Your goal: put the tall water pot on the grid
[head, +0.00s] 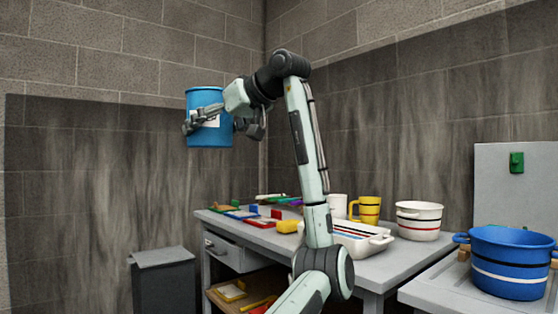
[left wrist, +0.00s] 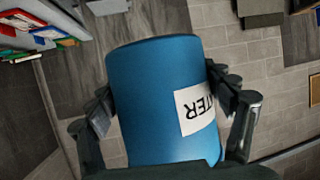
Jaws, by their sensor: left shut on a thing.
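The tall water pot (head: 204,137) is a blue cylinder with a white label. My left gripper (head: 210,119) is shut around its side and holds it up in the air, left of the table and well above it, roughly upright. In the left wrist view the pot (left wrist: 150,85) fills the middle, its label partly reading "WATER", with a finger on each side. I cannot make out the grid for certain; light wooden pieces (head: 463,255) show beside and partly behind a wide blue pot (head: 510,262) at the right. My right gripper is not in view.
The grey table (head: 270,238) holds a white rectangular dish (head: 362,240), a white striped pot (head: 419,222), a yellow mug (head: 369,210) and coloured panels. A dark bin (head: 163,283) stands on the floor at left. A second grey worktop (head: 445,292) bears the wide blue pot.

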